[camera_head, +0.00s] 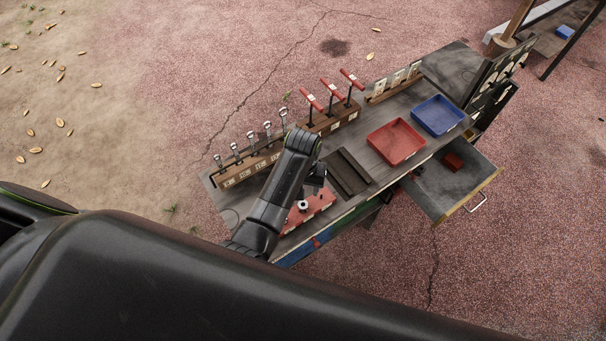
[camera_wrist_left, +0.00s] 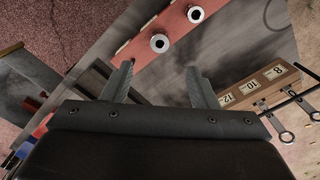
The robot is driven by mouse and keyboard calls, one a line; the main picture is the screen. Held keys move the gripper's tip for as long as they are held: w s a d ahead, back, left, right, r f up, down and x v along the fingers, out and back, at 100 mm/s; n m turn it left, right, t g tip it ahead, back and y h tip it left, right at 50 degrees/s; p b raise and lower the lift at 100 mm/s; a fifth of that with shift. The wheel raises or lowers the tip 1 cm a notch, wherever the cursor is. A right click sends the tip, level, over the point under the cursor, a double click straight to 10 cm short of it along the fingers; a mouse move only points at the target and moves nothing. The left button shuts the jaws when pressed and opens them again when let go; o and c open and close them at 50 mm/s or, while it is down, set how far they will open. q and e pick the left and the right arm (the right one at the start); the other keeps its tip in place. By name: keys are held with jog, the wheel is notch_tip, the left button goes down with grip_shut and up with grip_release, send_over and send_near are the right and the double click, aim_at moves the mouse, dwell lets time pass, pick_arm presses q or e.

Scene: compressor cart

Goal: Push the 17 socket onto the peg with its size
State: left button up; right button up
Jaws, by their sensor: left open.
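My left gripper (camera_head: 316,183) hangs over the front left of the cart's top. In the left wrist view it (camera_wrist_left: 159,70) is open, with nothing between its fingers. A red peg rail (camera_wrist_left: 133,48) lies just beyond the fingertips. On it are two round metal sockets, one nearer (camera_wrist_left: 160,43) and one farther (camera_wrist_left: 195,14), each with a dark centre. In the head view the rail (camera_head: 320,202) is partly hidden by my left arm, and one socket (camera_head: 303,205) shows. I cannot read any size on the sockets or the rail. My right gripper is out of view.
A wooden wrench rack (camera_head: 233,176) with size labels runs along the back left. Red-handled tools (camera_head: 330,90) stand beyond it. A red tray (camera_head: 396,143) and a blue tray (camera_head: 437,115) sit on the right. An open drawer (camera_head: 440,185) juts out at the front right.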

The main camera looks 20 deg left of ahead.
pick_arm(q)
jog(key=shift+r, duration=2.8)
jog(key=s+a+f+t, duration=0.1)
jog(key=s+a+t, duration=0.1)
jog(key=s+a, duration=0.9)
jog(key=s+a+r+m+t+y, duration=0.1)
jog(key=s+a+r, duration=0.25)
jog(key=s, duration=0.25)
jog(key=s+a+r+t+y, duration=0.1)
jog(key=s+a+r, duration=0.1)
jog(key=s+r, duration=0.35)
notch_tip(320, 180, down, 33)
jog(key=s+a+g+b, duration=0.1)
jog(key=a+g+b, duration=0.1)
jog(key=b, duration=0.3)
jog(key=s+d+f+h+b, duration=0.1)
jog(key=s+f+b, duration=0.3)
jog(key=s+f, duration=1.1)
notch_tip(320, 180, down, 4)
jog(key=shift+d+r+g, duration=0.1)
jog(key=shift+d+g, duration=0.15)
jog(key=shift+g, duration=0.15)
